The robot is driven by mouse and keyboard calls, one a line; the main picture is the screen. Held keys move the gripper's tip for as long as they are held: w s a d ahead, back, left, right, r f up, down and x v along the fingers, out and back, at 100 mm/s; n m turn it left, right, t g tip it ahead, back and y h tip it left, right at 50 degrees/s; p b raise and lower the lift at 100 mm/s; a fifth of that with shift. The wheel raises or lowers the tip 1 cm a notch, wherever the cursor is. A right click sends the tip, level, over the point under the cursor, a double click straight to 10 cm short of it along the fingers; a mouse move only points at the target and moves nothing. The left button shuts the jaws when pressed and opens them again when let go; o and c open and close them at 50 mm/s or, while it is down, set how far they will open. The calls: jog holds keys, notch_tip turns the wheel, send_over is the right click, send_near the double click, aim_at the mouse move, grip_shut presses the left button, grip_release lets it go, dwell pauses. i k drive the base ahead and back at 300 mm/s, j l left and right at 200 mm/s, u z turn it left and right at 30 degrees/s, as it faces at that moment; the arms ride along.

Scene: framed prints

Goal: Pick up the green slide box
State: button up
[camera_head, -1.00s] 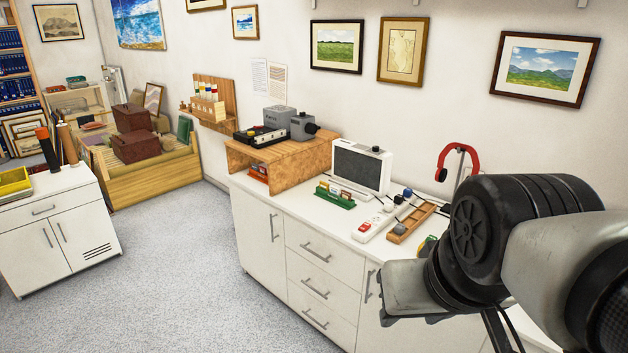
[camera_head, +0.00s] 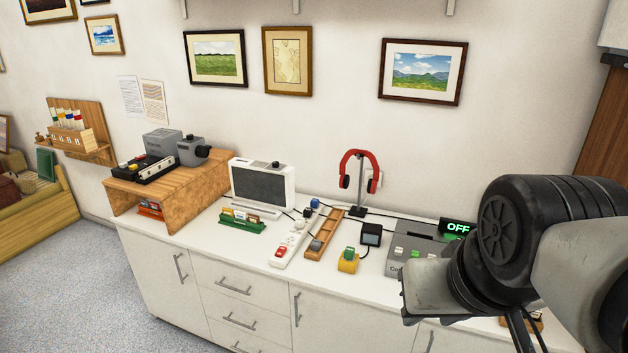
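A green slide box (camera_head: 242,224), a low open holder with several light and coloured slides standing in it, sits on the white counter (camera_head: 215,245). It stands in front of the white-framed screen, near the counter's front edge. Nothing touches it from above. My arm shows large at the right of the view, well to the right of the box. My gripper's fingers do not show in this view.
A wooden riser (camera_head: 190,195) with grey devices stands left of the box, with a red holder (camera_head: 150,209) under it. The screen (camera_head: 263,185) is just behind. A white power strip (camera_head: 288,246), wooden tray (camera_head: 326,236) and yellow holder (camera_head: 348,262) lie to the right.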

aim_at(255, 229)
jog(key=i+j+z, duration=0.2)
jog(key=j+z, duration=0.25)
jog(key=j, duration=0.2)
jog(key=i+j+z, duration=0.2)
jog(key=j, duration=0.15)
jog(key=j+z, duration=0.25)
jog(key=j, duration=0.85)
jog(key=i+j, duration=0.1)
jog(key=j, duration=0.6)
jog(key=i+j, duration=0.1)
jog(key=j, duration=0.6)
jog(key=i+j+z, duration=0.1)
jog(key=j, duration=1.35)
jog(key=i, duration=0.05)
